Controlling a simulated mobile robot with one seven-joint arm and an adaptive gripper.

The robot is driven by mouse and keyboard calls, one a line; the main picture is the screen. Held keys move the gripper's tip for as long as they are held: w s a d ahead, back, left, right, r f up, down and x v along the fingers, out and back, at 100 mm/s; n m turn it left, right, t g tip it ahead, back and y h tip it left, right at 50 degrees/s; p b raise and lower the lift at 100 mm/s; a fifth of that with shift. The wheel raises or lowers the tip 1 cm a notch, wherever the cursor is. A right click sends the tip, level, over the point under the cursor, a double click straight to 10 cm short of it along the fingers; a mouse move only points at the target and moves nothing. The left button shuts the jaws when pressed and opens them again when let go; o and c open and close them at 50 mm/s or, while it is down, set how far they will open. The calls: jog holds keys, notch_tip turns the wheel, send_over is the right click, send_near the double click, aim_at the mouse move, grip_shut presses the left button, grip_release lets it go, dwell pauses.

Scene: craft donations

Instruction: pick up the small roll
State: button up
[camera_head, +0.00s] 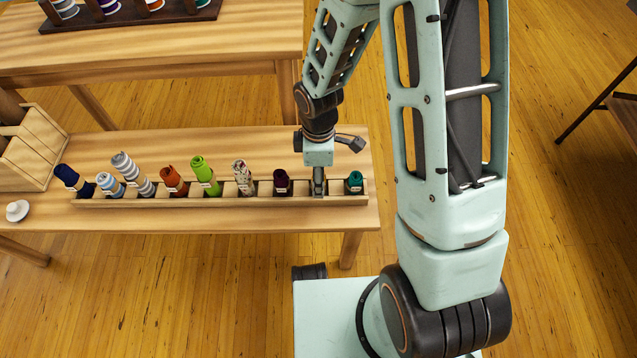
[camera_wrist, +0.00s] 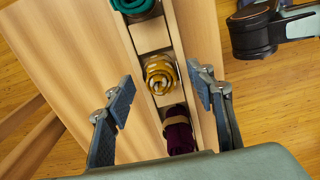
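A small mustard-yellow patterned roll (camera_wrist: 160,74) stands in a compartment of the narrow wooden rack (camera_head: 340,201). My gripper (camera_wrist: 163,92) is open, with one finger on each side of the rack and the yellow roll between and slightly beyond the tips. No contact with it shows. In the head view my gripper (camera_head: 318,185) is over the rack and hides this roll. A maroon roll (camera_head: 281,182) stands to its left and a short teal roll (camera_head: 355,182) to its right. Both also show in the wrist view, maroon (camera_wrist: 178,132) and teal (camera_wrist: 136,6).
Further left in the rack are floral (camera_head: 243,178), lime green (camera_head: 204,174), rust (camera_head: 174,181), grey striped (camera_head: 131,172), light blue (camera_head: 109,184) and navy (camera_head: 71,179) rolls. A wooden box (camera_head: 38,150) and a white object (camera_head: 17,210) are at the table's left.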

jog(key=c, duration=0.9)
jog(key=shift+r, duration=0.1)
